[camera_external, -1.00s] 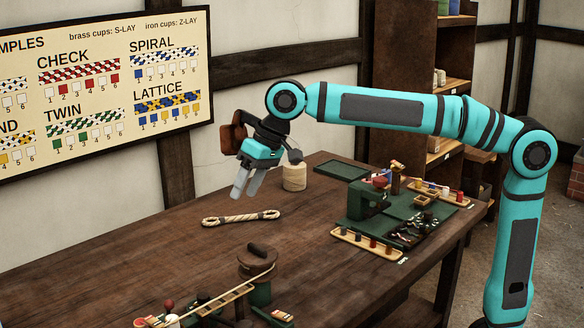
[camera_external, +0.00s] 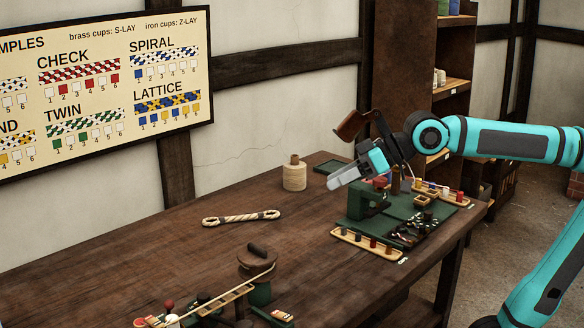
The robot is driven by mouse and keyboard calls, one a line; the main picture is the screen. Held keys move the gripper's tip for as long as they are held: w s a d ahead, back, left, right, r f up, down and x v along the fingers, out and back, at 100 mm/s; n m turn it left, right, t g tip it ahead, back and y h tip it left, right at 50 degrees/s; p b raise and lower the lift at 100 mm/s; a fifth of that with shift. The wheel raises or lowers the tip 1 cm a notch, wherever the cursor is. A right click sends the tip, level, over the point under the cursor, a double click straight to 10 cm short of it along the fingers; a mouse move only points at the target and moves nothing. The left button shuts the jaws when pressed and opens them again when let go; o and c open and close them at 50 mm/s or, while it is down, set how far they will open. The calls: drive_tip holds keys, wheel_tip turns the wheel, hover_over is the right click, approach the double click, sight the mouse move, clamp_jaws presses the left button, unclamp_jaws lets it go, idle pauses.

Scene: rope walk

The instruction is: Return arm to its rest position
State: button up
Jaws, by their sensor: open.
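My gripper (camera_external: 345,177) is at the end of the teal arm (camera_external: 510,140), in the external view. It hangs in the air in front of the green machine at the right part of the workbench (camera_external: 180,258), with its fingers pointing left. It looks empty. A brown part and a dark bracket stand up from my wrist. The arm is bent, with its forearm running off to the right edge.
A looped rope (camera_external: 241,218) lies on the bench, with a wooden spool (camera_external: 295,175) behind it. The green machine (camera_external: 367,200) and trays of coloured bobbins (camera_external: 367,243) are below my gripper. A winding device (camera_external: 257,262) stands at the front. The bench's left middle is clear.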

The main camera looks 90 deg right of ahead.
drive_tip(key=s+f+n+t, duration=0.1)
drive_tip(key=s+f+t, duration=0.1)
drive_tip(key=s, duration=0.5)
drive_tip(key=s+f+n+t, duration=0.1)
drive_tip(key=s+f+t, duration=0.1)
drive_tip(key=s, duration=0.6)
drive_tip(key=shift+a+n+t, duration=0.4)
drive_tip(key=shift+a+t, duration=0.05)
drive_tip(key=shift+t, duration=0.15)
drive_tip(key=shift+f, duration=0.1)
